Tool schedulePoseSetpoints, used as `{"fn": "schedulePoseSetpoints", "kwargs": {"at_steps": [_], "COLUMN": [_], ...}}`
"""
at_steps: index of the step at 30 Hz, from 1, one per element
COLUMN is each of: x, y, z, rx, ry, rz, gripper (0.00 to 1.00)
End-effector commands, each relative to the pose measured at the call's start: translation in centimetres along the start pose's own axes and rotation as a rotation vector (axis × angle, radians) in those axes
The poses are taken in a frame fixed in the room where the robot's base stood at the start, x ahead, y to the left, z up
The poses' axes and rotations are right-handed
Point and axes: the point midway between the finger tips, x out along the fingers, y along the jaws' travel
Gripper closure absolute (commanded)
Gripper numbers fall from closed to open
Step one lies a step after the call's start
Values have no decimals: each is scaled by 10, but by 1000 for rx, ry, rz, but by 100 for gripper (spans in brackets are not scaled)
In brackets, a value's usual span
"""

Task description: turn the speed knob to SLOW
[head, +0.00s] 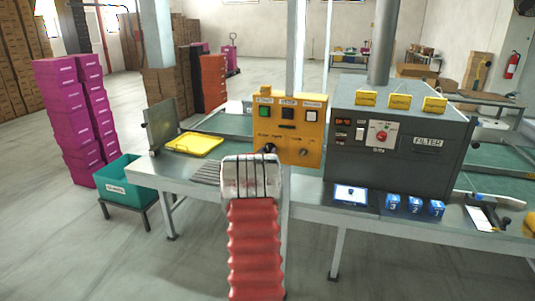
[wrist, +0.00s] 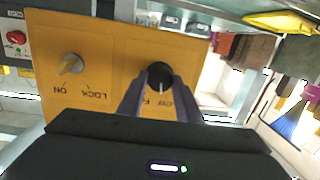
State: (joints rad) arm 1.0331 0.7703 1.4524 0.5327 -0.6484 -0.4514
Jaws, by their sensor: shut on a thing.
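The black speed knob (wrist: 160,77) sits on the yellow control panel (wrist: 105,50), which appears upside down in the wrist view. My gripper (wrist: 160,84) is shut on the knob, one grey finger on either side. A pale mark on the knob points down in the wrist view, between partly hidden lettering: an F at lower left and letters like "LOW" at lower right. In the head view the knob (head: 269,148) shows at the panel's (head: 312,130) lower left, just above my red-sleeved arm; the fingers are mostly hidden there.
A second knob (wrist: 70,64) with ON and LOCK labels is beside it on the panel. The grey FILTER machine (head: 400,160) stands close at right. A yellow tray (head: 193,144) lies on the bench at left.

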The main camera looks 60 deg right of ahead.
Motion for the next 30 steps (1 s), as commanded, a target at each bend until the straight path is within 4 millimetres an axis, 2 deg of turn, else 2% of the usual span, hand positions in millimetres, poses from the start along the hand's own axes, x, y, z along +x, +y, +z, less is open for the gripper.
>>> {"fn": "schedulePoseSetpoints", "kwargs": {"at_steps": [9, 15, 30], "x": [-1, -1, -1], "y": [-4, -4, -6], "z": [-1, -1, -1], "rx": [-263, -377, -452], "ry": [-18, -27, -32], "rz": [14, 21, 25], "gripper": [91, 91, 91]}}
